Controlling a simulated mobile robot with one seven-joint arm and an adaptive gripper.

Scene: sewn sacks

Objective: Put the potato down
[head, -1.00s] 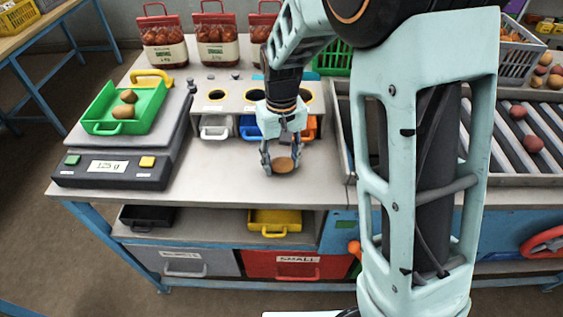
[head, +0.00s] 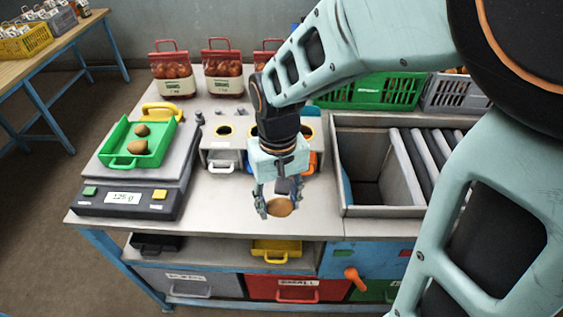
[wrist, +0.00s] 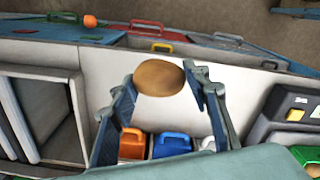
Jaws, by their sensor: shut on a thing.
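My gripper (head: 279,205) is shut on a brown potato (head: 279,208) near the front edge of the grey worktop (head: 215,213). The potato also shows in the wrist view (wrist: 159,78), between the two fingers at their tips. In the head view it is low over the worktop; I cannot tell whether it touches it. Two more potatoes (head: 137,147) lie in a green tray (head: 108,157) on the scale (head: 150,197), whose display appears to read 125 g.
A sizing box with round holes (head: 224,130) stands behind my gripper, with white, blue and orange trays under it. A metal bin (head: 365,160) and rollers are to the right. Filled sacks (head: 222,72) stand at the back. Worktop between scale and gripper is clear.

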